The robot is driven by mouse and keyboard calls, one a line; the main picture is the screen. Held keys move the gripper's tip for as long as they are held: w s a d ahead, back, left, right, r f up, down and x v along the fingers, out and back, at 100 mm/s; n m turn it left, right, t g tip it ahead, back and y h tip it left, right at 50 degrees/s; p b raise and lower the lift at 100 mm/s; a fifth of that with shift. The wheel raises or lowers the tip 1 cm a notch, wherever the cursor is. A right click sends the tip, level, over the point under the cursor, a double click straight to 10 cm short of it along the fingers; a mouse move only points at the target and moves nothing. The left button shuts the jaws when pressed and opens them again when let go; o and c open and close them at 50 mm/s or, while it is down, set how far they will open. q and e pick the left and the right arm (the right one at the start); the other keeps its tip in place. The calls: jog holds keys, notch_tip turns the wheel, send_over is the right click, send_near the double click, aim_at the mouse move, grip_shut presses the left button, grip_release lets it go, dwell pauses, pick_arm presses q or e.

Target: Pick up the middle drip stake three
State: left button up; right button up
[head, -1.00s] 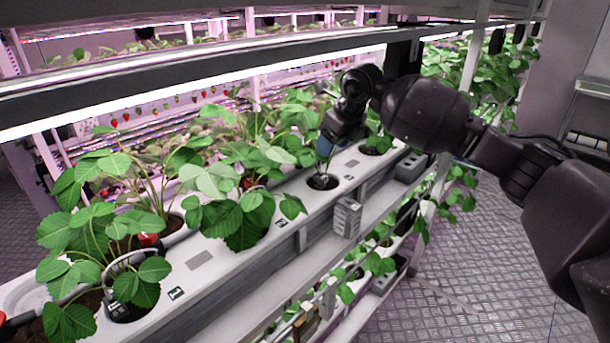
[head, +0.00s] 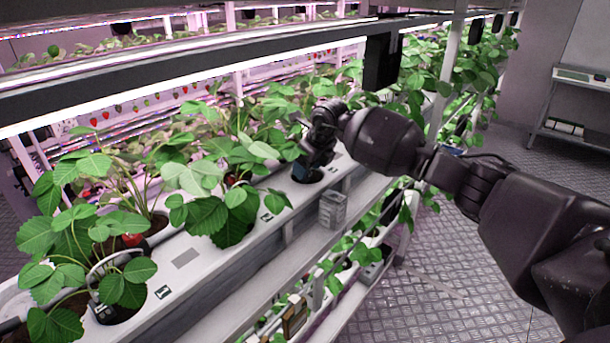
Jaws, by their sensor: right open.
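My right gripper (head: 306,170) points down into a round planting hole (head: 318,179) in the white gutter (head: 225,238). Its fingertips are mostly hidden by the gripper body and leaves, and it is open. I cannot make out the middle drip stake there; the gripper covers most of the hole. A thin pale looped tube (head: 108,262) with a dark base stands among the leaves at the front hole, lower left. My left gripper is not in view.
Strawberry plants (head: 205,175) crowd the gutter on both sides of the gripper. A small grey box (head: 333,209) sits on the ledge below. A long light bar (head: 190,98) runs above the plants.

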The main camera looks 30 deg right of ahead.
jog(key=shift+w+a+f, duration=0.1)
jog(key=shift+w+f, duration=0.05)
jog(key=shift+f, duration=0.3)
jog(key=c, duration=0.9)
jog(key=shift+c, duration=0.4)
